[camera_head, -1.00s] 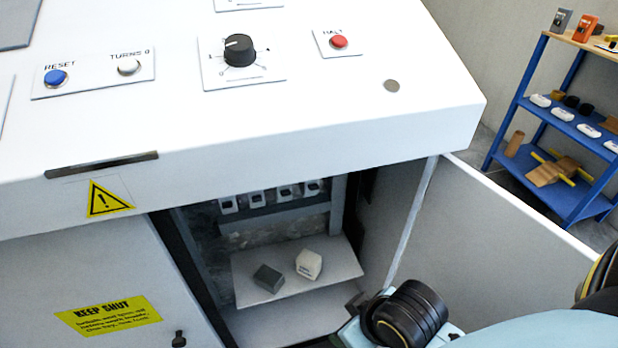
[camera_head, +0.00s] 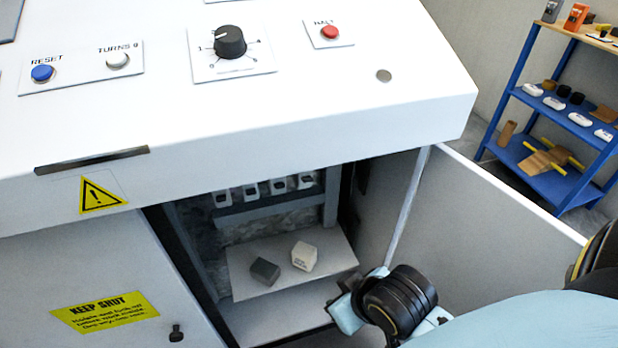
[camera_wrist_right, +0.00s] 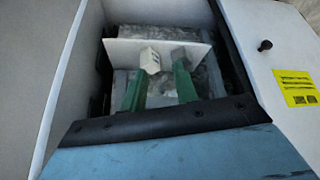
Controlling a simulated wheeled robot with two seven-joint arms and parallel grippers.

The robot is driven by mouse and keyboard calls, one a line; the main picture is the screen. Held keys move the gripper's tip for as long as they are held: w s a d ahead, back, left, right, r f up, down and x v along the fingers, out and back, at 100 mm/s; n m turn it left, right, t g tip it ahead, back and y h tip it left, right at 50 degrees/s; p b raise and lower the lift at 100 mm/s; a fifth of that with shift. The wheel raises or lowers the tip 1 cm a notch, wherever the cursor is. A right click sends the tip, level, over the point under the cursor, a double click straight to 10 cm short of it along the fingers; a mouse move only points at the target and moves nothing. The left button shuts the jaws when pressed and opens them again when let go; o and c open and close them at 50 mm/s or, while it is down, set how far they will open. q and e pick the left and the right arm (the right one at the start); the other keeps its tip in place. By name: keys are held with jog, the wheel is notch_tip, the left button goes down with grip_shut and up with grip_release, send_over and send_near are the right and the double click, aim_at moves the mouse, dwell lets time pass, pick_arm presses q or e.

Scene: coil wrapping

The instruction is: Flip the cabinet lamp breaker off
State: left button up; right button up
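The open cabinet holds a row of several white breakers with dark switches (camera_head: 264,190) on a grey rail at the back, partly cut off by the panel's overhang. Their labels are not readable and I cannot tell their switch positions. My right arm reaches in front of the opening at lower right in the head view. In the right wrist view my right gripper (camera_wrist_right: 160,88) has its two green fingers apart, with nothing between their tips, pointing into the cabinet towards its shelf (camera_wrist_right: 120,50). The breakers cannot be made out there. My left gripper is not in view.
A white block (camera_head: 304,256) and a dark grey block (camera_head: 265,271) lie on the shelf. The open door (camera_head: 490,240) stands to the right. A shut door with a yellow label (camera_head: 104,312) is on the left. The control panel (camera_head: 300,110) overhangs the opening.

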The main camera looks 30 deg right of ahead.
jog(key=w+d+r+t, duration=0.1)
jog(key=w, duration=0.2)
jog(key=w+d+r+m+t+h, duration=0.1)
jog(key=w+r+t, duration=0.1)
jog(key=w, duration=0.1)
jog(key=w+r+m+t, duration=0.1)
jog(key=w+r, duration=0.1)
jog(key=w, duration=0.1)
jog(key=shift+d+r+t+h, duration=0.2)
jog(key=shift+d+t+h, duration=0.2)
grip_shut()
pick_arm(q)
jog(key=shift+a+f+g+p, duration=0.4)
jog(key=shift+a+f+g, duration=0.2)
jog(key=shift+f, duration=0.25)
pick_arm(e)
jog(key=w+d+r+m+t+h, duration=0.2)
jog(key=w+r+t, duration=0.3)
jog(key=r, duration=0.3)
jog(key=shift+w+r, duration=0.15)
jog(key=shift+w, duration=0.45)
